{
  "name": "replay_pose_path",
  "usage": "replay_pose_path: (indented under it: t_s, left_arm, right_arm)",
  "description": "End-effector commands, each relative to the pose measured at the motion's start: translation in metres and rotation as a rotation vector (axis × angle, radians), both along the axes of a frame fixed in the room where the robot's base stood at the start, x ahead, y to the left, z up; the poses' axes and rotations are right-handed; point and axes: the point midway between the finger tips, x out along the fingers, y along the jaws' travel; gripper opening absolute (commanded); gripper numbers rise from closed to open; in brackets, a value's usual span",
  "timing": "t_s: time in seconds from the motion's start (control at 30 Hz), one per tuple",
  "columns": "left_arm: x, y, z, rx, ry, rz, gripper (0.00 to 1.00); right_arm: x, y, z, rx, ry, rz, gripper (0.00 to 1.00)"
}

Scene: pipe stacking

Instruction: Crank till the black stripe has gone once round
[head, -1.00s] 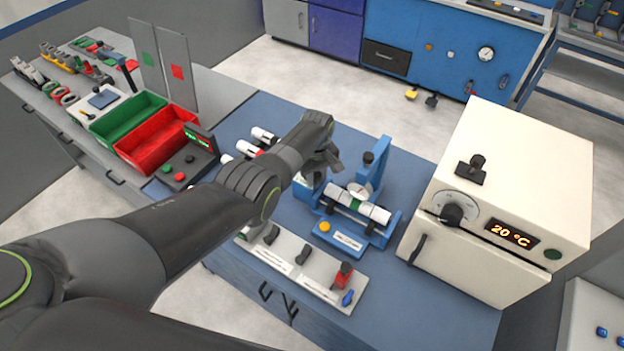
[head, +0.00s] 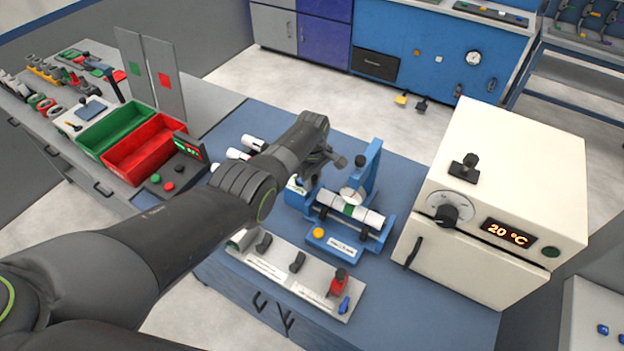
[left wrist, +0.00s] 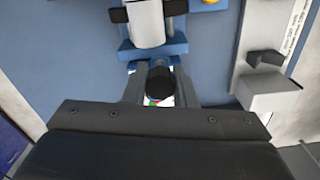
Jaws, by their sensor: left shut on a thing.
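The blue pipe stand (head: 343,247) is on the blue bench, right of my left gripper. A white pipe (head: 369,217) with a green band (head: 349,210) lies across its cradle. I cannot make out the black stripe clearly. My left gripper (head: 310,180) is at the left end of the stand, partly hiding the crank there. In the left wrist view, the gripper (left wrist: 160,90) is shut on the black crank knob (left wrist: 159,84), with the pipe (left wrist: 147,24) beyond it. The right gripper is not in view.
A white oven (head: 505,200) stands close right of the stand. A light tool board (head: 285,270) lies in front. Other white pipes (head: 252,142) lie behind my left arm. Red (head: 140,150) and green bins are at the left.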

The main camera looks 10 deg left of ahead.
Motion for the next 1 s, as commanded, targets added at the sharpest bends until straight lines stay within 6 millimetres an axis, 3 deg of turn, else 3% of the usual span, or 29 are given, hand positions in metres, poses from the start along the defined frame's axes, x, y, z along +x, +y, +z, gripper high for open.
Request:
replay_pose_path:
  t_s: [0.07,0.1,0.23,0.63,1.0]
  left_arm:
    - [0.002,0.0,0.002,0.0,-0.005,-0.001,0.01]
    - [0.002,0.0,0.002,0.0,-0.005,-0.001,0.28]
    - [0.001,0.0,0.001,0.0,-0.004,-0.001,0.45]
    - [0.001,0.0,0.006,0.0,-0.002,-0.002,0.46]
    - [0.001,0.0,0.056,0.0,-0.004,-0.002,0.46]
  right_arm:
    - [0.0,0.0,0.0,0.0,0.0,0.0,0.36]
    - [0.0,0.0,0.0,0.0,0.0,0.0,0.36]
    - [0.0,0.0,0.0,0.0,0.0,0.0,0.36]
    - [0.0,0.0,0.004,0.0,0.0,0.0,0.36]
    - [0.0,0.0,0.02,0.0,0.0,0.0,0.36]
